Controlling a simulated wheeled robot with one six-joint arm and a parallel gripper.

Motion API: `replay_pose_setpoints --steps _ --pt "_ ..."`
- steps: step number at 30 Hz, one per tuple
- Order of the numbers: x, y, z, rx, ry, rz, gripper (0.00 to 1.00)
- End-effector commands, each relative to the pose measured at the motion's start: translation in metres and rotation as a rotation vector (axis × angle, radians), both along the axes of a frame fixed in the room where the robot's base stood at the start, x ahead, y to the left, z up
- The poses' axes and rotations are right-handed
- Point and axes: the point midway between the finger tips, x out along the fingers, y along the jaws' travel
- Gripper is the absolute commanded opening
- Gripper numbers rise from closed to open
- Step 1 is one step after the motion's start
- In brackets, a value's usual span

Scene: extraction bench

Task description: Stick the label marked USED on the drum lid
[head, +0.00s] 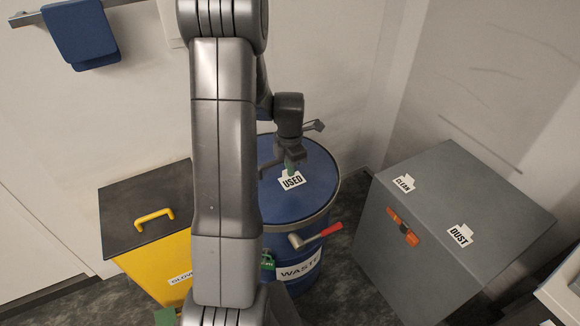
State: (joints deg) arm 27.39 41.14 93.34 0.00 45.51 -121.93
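The label marked USED (292,181) is white with black letters and a small tab at its top. In the head view it appears over the blue drum lid (318,170), towards the lid's front. I cannot tell whether it lies on the lid or hangs just above it. My gripper (291,162) points down right behind the label, with a small green piece between it and the label's tab. The fingers are small and dark, so I cannot tell whether they grip the tab. My arm hides the left part of the drum.
A grey chest (455,190) on the right carries labels CLEAN (404,184) and DUST (460,236). A yellow bin (160,262) with a dark lid stands left. The drum's ring has a red-handled lever (318,236) at the front. A blue towel (80,35) hangs on the wall.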

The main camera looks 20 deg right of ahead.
Motion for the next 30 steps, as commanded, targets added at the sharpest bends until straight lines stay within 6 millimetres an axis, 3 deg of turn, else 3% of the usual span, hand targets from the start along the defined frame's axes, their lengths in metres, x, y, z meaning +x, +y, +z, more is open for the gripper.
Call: replay_pose_setpoints --steps 15,30 --pt "0.0 0.0 -0.049 0.0 0.001 0.0 0.0" --pt "0.0 0.0 -0.053 0.0 0.0 -0.001 0.0"
